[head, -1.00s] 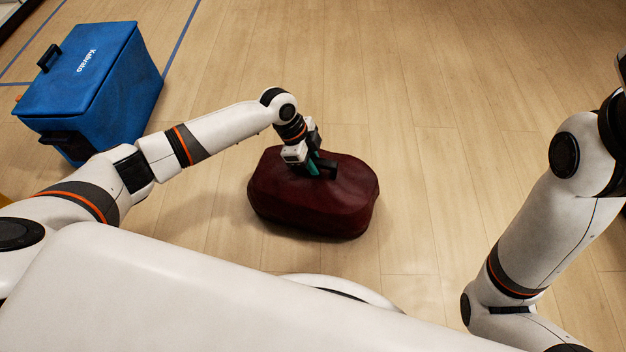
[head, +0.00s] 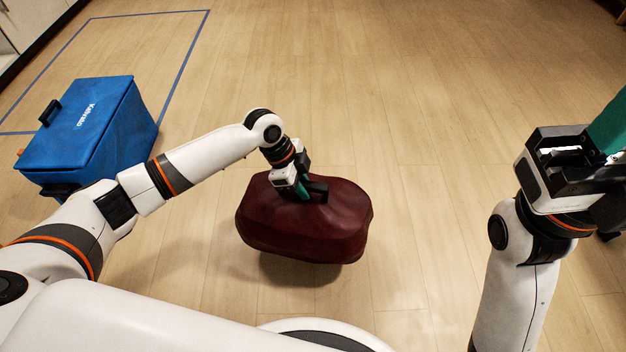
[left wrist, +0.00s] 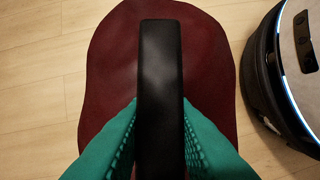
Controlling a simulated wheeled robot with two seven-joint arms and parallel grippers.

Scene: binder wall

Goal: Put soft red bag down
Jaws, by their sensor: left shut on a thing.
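The soft red bag (head: 300,228) is dark red and rounded, with a black handle (left wrist: 160,75) on top. My left gripper (head: 306,191) is shut on this handle, with a teal finger on each side of it in the left wrist view. The bag hangs a little above the wooden floor, with a dark shadow under it. Its underside is hidden. My right gripper (head: 590,150) is at the right edge of the head view, partly cut off. One teal finger shows there, and nothing shows its opening.
A blue box (head: 85,130) with black handles and white lettering stands on the floor at the left. Blue tape lines (head: 178,75) mark the floor behind it. The wooden floor (head: 420,110) is clear ahead and to the right of the bag.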

